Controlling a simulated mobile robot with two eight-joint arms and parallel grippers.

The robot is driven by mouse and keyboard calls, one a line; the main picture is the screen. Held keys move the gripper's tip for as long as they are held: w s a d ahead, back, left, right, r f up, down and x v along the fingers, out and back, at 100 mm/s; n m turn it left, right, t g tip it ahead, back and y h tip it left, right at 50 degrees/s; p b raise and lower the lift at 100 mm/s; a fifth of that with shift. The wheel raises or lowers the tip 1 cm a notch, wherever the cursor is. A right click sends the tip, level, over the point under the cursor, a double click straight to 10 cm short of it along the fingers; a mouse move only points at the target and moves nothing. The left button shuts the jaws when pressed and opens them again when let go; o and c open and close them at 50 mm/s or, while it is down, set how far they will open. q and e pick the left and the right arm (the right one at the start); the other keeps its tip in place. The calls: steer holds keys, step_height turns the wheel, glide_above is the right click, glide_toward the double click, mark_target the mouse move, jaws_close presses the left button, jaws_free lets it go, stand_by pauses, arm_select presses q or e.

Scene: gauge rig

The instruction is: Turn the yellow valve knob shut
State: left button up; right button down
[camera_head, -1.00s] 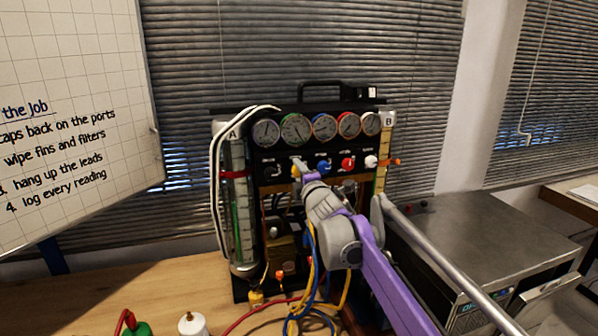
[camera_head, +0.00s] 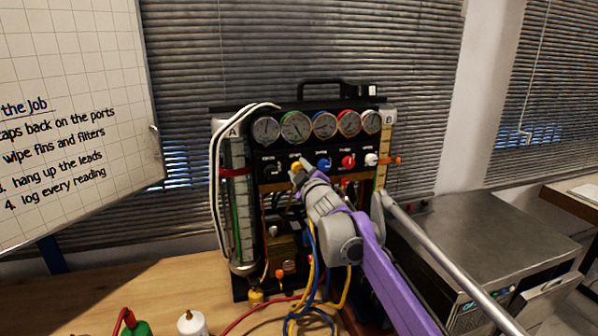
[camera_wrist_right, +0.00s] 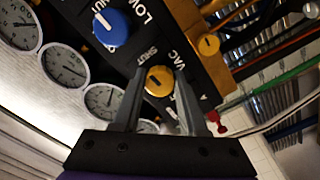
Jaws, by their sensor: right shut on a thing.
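The yellow valve knob (camera_head: 297,167) is on the black gauge panel, second from the left in the knob row. In the right wrist view the yellow knob (camera_wrist_right: 159,81) sits between the two fingers, beside the printed words SHUT and VAC. My right gripper (camera_head: 297,176) reaches it from the lower right and is shut on it; in the right wrist view the gripper (camera_wrist_right: 158,88) has a finger on each side of the knob. The knob's lower part is hidden in the head view. My left gripper is not in view.
The blue knob (camera_head: 324,165), red knob (camera_head: 348,161) and white knob (camera_head: 371,159) lie to the right in the row. Several round gauges (camera_head: 297,127) sit above. Yellow, blue and red hoses (camera_head: 312,312) hang below onto the wooden table (camera_head: 180,285).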

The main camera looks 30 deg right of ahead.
steer(key=shift+m, duration=0.4)
steer(key=shift+c, duration=2.2)
jaws_free()
steer(key=b+v, duration=0.1)
steer(key=v, duration=0.9)
steer(key=shift+s, duration=0.4)
